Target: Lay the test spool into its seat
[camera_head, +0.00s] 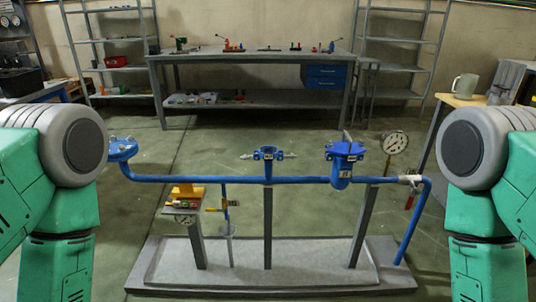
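A blue pipe rig (220,179) stands on a grey base in front of me. It has a round flange (121,149) at its left end, a small blue clamp-like fitting (268,154) at the middle and a larger blue housing (343,160) to the right. A yellow piece (186,191) rests on a small post stand at the left of the rig. I cannot tell which part is the test spool or which is its seat. Only my green and grey arm links show at both sides; neither gripper is in view.
A gauge (396,142) and a red-handled valve (410,201) sit at the rig's right. The grey base plate (270,288) has a raised edge. Floor between is clear.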

